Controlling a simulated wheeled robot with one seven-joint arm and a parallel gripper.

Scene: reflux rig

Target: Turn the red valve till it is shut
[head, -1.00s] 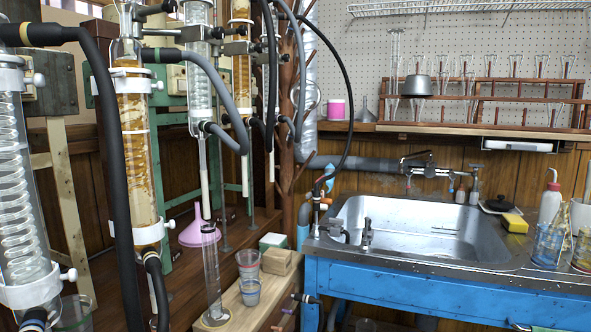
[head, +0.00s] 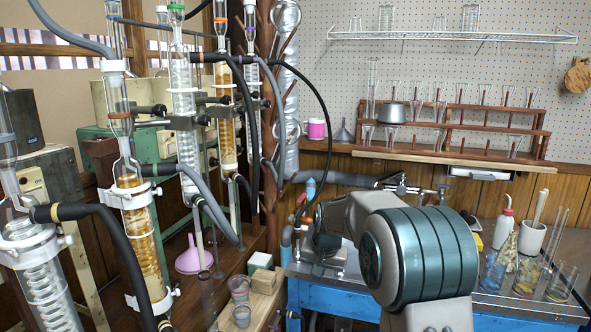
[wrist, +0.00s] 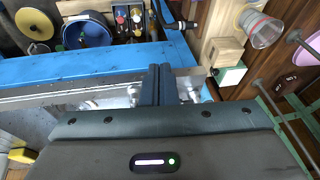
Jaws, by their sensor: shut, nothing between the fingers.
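A small red-orange handle (head: 301,198) shows on the pipework left of my arm, beside a blue one (head: 311,187). I cannot tell for sure that it is the red valve. In the wrist view my gripper (wrist: 158,70) has its two dark fingers together, with nothing between them. The fingers reach over the blue front edge of the sink bench (wrist: 90,70). Metal fittings (wrist: 190,90) show partly behind and beside the fingers; no red handle is clear there. In the head view my arm covers most of the sink, and the gripper's fingertips are hidden.
Glass condensers with black hoses (head: 137,235) stand at the left. Beakers (head: 239,288) and a wooden block (head: 264,281) sit on the low ledge. Bottles and beakers (head: 523,275) stand at the bench's right. Small coloured knobs (wrist: 119,20) show below the bench edge.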

